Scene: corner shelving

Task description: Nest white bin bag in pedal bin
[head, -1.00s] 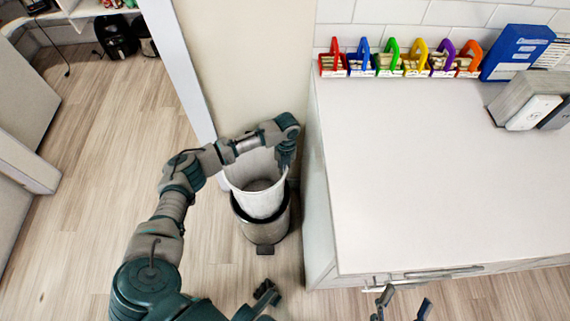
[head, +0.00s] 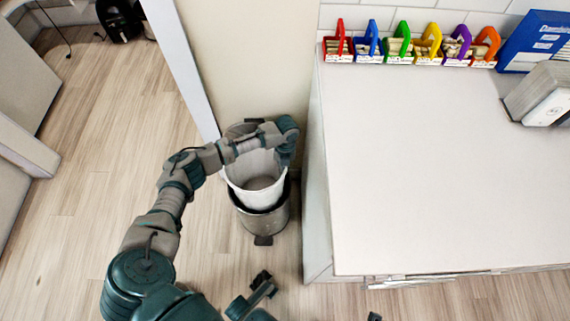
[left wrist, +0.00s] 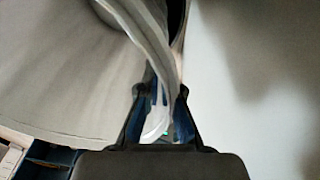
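The white bin bag (head: 258,194) is open-mouthed and shows in the head view, with its lower part inside the dark grey pedal bin (head: 270,222). Its upper part stands above the bin's rim. My left gripper (head: 284,160) is at the bag's right rear edge, pointing down. In the left wrist view, the bag's pale rim (left wrist: 150,40) runs between the fingers of my left gripper (left wrist: 167,95), which are closed on it. How deep the bag reaches inside the bin is hidden.
A white counter (head: 430,170) stands close to the right of the bin. Several coloured caddies (head: 410,50) and a blue box (head: 530,42) sit along its back. A wall panel (head: 245,65) rises behind the bin. Wooden floor (head: 100,200) is free to the left.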

